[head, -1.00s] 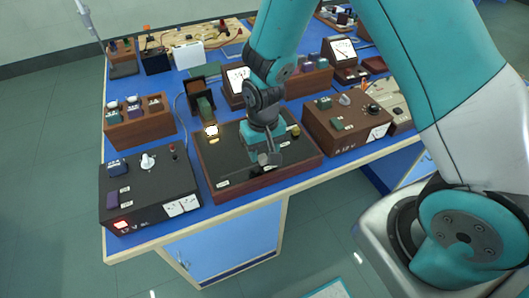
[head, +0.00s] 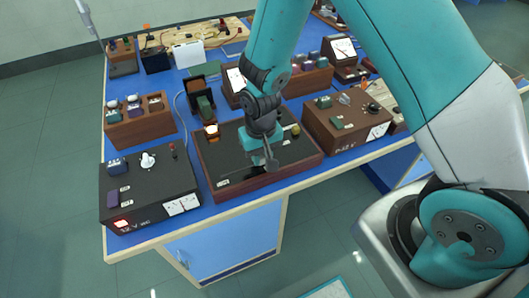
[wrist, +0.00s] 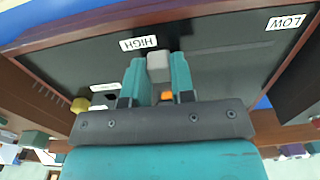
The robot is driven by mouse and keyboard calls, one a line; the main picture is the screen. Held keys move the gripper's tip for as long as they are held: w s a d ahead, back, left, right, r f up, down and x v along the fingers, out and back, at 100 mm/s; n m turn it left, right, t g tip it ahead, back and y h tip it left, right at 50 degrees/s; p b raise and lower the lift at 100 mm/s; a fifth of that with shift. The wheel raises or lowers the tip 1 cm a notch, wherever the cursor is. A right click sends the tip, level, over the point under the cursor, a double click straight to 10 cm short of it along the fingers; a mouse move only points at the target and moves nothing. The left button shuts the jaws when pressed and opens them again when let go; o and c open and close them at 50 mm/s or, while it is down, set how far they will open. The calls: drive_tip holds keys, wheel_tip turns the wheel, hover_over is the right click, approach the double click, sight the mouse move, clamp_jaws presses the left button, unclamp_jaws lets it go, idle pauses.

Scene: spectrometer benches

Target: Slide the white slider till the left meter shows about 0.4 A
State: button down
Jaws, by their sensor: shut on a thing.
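The white slider (wrist: 158,67) shows as a pale grey block between my fingers in the wrist view. My gripper (wrist: 159,82) is shut on it, over the dark panel of a wood-framed box (head: 225,167). The slider sits near the upside-down HIGH label (wrist: 138,43); the LOW label (wrist: 286,22) is far to the right. In the head view my gripper (head: 270,160) is over the right-hand part of this panel and the slider is hidden. A meter (head: 235,78) behind it is partly covered by my arm; its reading cannot be made out.
A small lamp (head: 211,130) stands at the panel's back left. A black supply box (head: 150,190) is to the left and a brown box (head: 345,122) to the right. A wooden block with several knobs (head: 140,122) stands behind the black box. Bare floor lies in front.

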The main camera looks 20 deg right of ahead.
sight(262, 156)
drive_tip(key=c, duration=1)
unclamp_jaws()
drive_tip(key=shift+o, duration=0.2)
wheel_tip(262, 156, up, 18)
drive_tip(key=b, duration=0.1)
drive_tip(key=shift+f, duration=0.25)
drive_tip(key=s+a+r+n+y, duration=0.2)
drive_tip(key=s+r+n, duration=0.1)
drive_tip(key=s, duration=0.6)
drive_tip(key=s+a+r+n+y, duration=0.1)
drive_tip(key=s+r+n, duration=0.3)
drive_tip(key=s, duration=0.5)
wheel_tip(262, 156, up, 2)
drive_tip(key=shift+s+a+r+y, duration=0.1)
drive_tip(key=shift+s+a+y, duration=0.25)
drive_tip(key=shift+y, duration=0.25)
